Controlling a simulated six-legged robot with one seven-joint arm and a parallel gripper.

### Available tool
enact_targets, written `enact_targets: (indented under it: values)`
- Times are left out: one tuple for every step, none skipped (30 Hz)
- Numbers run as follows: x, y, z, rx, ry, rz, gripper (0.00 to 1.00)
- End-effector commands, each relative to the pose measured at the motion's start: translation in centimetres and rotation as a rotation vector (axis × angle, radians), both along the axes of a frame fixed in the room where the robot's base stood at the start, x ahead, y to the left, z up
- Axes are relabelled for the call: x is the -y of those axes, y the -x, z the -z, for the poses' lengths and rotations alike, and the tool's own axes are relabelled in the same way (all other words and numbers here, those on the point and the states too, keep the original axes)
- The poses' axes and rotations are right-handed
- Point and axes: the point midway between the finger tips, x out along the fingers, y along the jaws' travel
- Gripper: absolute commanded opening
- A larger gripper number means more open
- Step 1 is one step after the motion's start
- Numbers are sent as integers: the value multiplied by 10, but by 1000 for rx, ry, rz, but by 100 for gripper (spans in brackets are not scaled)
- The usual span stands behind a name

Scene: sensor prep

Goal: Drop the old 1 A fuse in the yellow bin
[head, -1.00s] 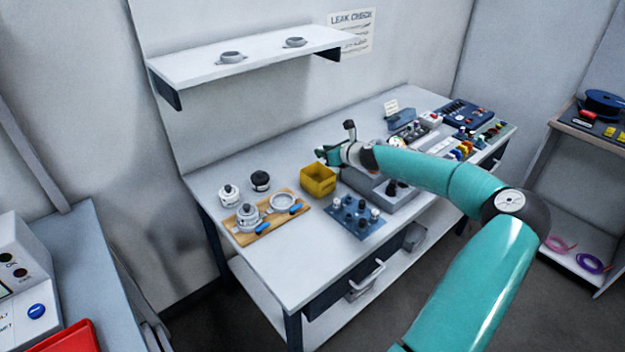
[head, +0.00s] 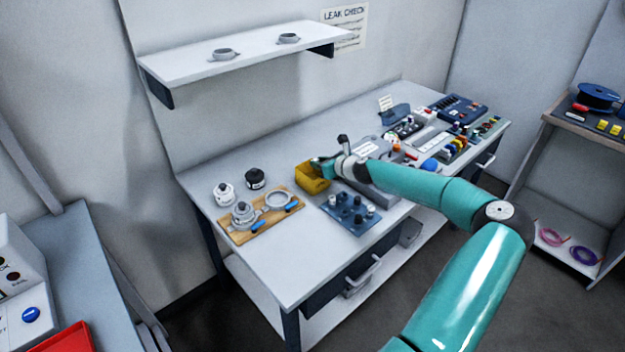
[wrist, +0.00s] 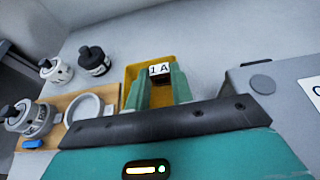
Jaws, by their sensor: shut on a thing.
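The yellow bin (head: 312,180) stands open on the white workbench, behind the blue pad. In the wrist view the yellow bin (wrist: 132,72) lies just beyond and below my fingers. My gripper (head: 322,165) is over the bin in the head view. In the wrist view my gripper (wrist: 160,85) has its green fingers shut on the 1 A fuse (wrist: 160,69), whose white "1 A" label faces the camera. The fuse is held over the bin opening. The bin floor is mostly hidden by my fingers.
A wooden board (head: 240,236) with metal fittings lies left of the bin. A blue pad with knobs (head: 350,213) is in front. A grey box (wrist: 280,90) stands close on the right. The bench's front left is clear.

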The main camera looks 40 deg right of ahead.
Motion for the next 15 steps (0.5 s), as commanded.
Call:
enact_targets:
  values:
    - [0,-1,0,0,0,-1,2]
    - [0,-1,0,0,0,-1,2]
    - [0,-1,0,0,0,0,31]
    - [0,-1,0,0,0,0,37]
    - [0,-1,0,0,0,0,42]
    - [0,-1,0,0,0,0,48]
    - [0,-1,0,0,0,0,48]
    - [0,-1,0,0,0,0,48]
    - [0,-1,0,0,0,0,48]
    - [0,-1,0,0,0,0,48]
    - [0,-1,0,0,0,0,48]
    - [0,-1,0,0,0,0,48]
    - [0,-1,0,0,0,0,48]
    - [0,-1,0,0,0,0,48]
    - [0,0,-1,0,0,0,48]
